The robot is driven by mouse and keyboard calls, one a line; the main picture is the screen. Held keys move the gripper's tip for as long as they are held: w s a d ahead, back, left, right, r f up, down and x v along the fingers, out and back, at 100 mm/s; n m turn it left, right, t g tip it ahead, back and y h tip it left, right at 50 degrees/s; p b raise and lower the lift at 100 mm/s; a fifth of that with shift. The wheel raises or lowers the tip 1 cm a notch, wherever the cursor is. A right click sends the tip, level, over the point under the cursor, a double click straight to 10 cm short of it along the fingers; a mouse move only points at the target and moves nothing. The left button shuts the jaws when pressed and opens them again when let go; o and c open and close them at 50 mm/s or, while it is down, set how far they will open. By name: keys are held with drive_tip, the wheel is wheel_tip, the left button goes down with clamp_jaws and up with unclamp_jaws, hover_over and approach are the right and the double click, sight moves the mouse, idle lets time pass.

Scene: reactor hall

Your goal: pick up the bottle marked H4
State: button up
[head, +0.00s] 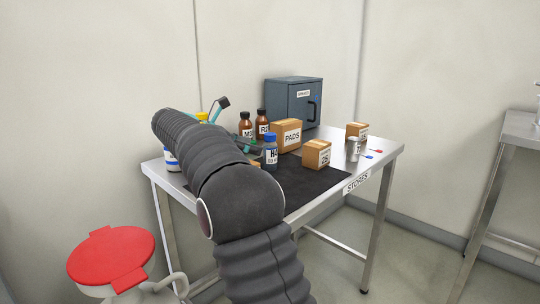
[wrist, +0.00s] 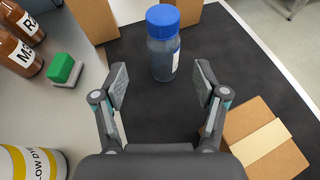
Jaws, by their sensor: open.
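The bottle marked H4 (head: 271,151) stands upright on the dark mat on the table, with a blue cap and a white label. In the wrist view the same bottle (wrist: 163,45) stands just beyond the fingertips, roughly centred between them, its label turned to the right side. My gripper (wrist: 161,88) is open and empty, its two fingers apart on either side of the line to the bottle. In the head view my arm hides part of the table's left side, and the gripper (head: 252,146) shows only partly beside the bottle.
A box marked PADS (head: 286,136) stands behind the bottle, and another carton (head: 316,154) to its right. Brown bottles (head: 246,125), a green-topped block (wrist: 62,68) and a yellow-banded container (wrist: 30,163) are at left. A carton (wrist: 266,140) lies close to the right finger.

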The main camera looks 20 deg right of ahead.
sight(264, 149)
drive_tip(key=shift+s+b+x, duration=0.1)
drive_tip(key=shift+b+x, duration=0.1)
drive_tip(key=shift+x, duration=1.55)
drive_tip(key=shift+s+b+x, duration=0.15)
drive_tip(key=shift+b+x, duration=0.05)
drive_tip(key=shift+x, duration=1.6)
drive_tip(key=c, duration=1.3)
